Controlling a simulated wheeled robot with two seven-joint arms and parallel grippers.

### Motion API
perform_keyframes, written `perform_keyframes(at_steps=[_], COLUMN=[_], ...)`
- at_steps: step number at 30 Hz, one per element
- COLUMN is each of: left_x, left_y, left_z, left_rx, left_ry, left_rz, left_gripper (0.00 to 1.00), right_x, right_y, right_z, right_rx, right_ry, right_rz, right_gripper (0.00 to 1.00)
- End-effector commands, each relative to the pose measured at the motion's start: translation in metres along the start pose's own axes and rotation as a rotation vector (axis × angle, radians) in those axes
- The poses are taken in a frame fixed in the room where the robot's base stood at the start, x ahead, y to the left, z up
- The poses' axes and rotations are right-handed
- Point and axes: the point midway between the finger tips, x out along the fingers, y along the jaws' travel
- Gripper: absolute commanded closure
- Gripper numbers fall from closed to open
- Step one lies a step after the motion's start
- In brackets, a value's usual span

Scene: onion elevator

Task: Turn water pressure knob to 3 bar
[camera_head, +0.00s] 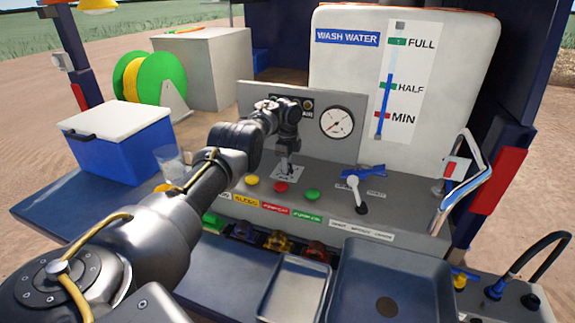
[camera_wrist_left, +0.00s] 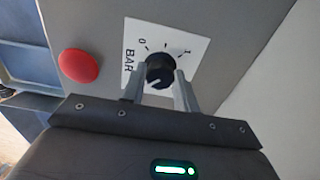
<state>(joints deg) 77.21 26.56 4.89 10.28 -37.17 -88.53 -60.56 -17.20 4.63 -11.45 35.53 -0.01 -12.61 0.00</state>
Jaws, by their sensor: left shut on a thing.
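The black pressure knob (camera_wrist_left: 160,68) sits on a white plate marked BAR, with 0 and 1 readable, in the left wrist view. Its white pointer line shows towards the lower left of that picture. My left gripper (camera_wrist_left: 162,82) is shut on the knob, one finger on each side. In the head view my left gripper (camera_head: 287,158) reaches down to the knob's white plate (camera_head: 287,173), and the knob is mostly hidden there. The round pressure gauge (camera_head: 337,122) is on the upright panel behind; its needle is too small to read. My right gripper is not in view.
Yellow, red (camera_head: 281,188) and green buttons line the console in front of the plate. A white-knobbed lever (camera_head: 355,190) and a blue valve handle (camera_head: 365,171) stand to the right. The wash water tank (camera_head: 400,70) rises behind.

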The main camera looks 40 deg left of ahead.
Motion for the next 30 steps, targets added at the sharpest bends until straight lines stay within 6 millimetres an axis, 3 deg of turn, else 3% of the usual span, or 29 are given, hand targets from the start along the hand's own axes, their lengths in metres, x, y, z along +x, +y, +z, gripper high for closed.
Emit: perform_keyframes(at_steps=[14,15,20,30], left_x=[0.0011,0.0011,0.0009,-0.0037], left_y=[0.0006,0.0006,0.0005,-0.0003], left_z=[-0.0004,-0.0004,-0.0002,0.0001], left_rx=[0.018,0.018,0.017,0.015], left_ry=[0.0,0.0,0.0,0.001], left_rz=[0.002,0.002,0.002,-0.001], left_gripper=[0.93,0.69,0.48,0.48], right_x=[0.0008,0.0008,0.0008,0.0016], right_y=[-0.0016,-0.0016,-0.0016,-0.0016], right_z=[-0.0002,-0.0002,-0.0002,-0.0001], right_rx=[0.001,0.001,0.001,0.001], right_ry=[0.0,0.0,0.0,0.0], right_rz=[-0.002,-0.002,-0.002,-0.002], right_gripper=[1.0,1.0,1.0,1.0])
